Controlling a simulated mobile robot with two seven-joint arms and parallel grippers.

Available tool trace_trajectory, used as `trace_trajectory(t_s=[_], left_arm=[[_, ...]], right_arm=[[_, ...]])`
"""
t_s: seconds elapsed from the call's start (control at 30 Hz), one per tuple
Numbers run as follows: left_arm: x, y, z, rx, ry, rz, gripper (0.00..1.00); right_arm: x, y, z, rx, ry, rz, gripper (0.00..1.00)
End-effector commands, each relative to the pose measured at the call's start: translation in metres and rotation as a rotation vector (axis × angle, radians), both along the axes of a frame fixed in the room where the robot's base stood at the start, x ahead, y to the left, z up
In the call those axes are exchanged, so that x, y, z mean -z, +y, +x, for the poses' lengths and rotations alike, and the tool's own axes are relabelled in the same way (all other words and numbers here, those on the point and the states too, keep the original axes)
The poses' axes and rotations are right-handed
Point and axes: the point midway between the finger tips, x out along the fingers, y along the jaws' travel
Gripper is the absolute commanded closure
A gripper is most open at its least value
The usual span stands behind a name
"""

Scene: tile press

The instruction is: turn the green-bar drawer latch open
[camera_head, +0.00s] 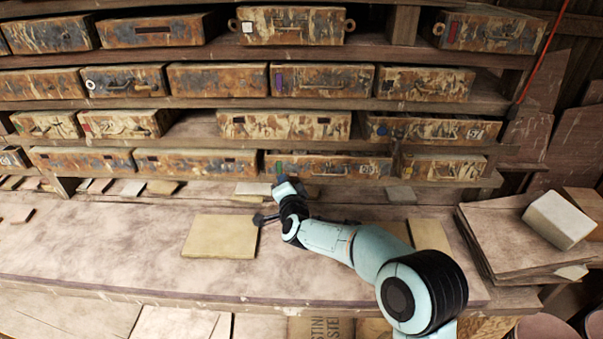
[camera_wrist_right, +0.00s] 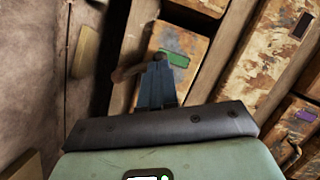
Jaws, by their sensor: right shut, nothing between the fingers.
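The green-bar drawer (camera_head: 322,165) is in the lowest row of the rack, with a green bar at its left end. In the right wrist view the green bar (camera_wrist_right: 173,58) lies just past my fingertips on the rusty, pale drawer front. A short brown wooden piece (camera_wrist_right: 126,73), which looks like the latch, sticks out to the left beside the fingertips. I cannot tell whether they touch it. My right gripper (camera_head: 280,181) is shut and empty at the drawer's lower left; its fingers (camera_wrist_right: 159,66) partly cover the drawer front. My left gripper is not in view.
Several rows of drawers fill the rack above; another drawer with a green mark (camera_head: 46,124) is at far left. A tan slab (camera_head: 220,237) lies on the bench (camera_head: 100,250) left of my arm. A pale block (camera_head: 559,219) sits on stacked boards at right.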

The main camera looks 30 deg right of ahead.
Motion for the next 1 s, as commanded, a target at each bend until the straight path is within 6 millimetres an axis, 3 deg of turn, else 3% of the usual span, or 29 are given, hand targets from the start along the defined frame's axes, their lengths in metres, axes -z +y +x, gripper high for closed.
trace_trajectory(t_s=[0.1, 0.4, 0.53, 1.0], left_arm=[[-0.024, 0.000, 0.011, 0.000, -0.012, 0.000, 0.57], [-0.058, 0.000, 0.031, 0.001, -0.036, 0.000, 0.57], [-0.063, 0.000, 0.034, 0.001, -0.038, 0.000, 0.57], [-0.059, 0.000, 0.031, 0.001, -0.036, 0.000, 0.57]], right_arm=[[-0.004, 0.006, 0.005, -0.002, 0.057, -0.094, 1.00], [0.007, 0.016, 0.011, 0.000, 0.200, -0.333, 1.00], [0.014, 0.018, 0.012, 0.001, 0.250, -0.412, 1.00], [0.027, 0.023, 0.014, 0.001, 0.247, -0.404, 1.00]])
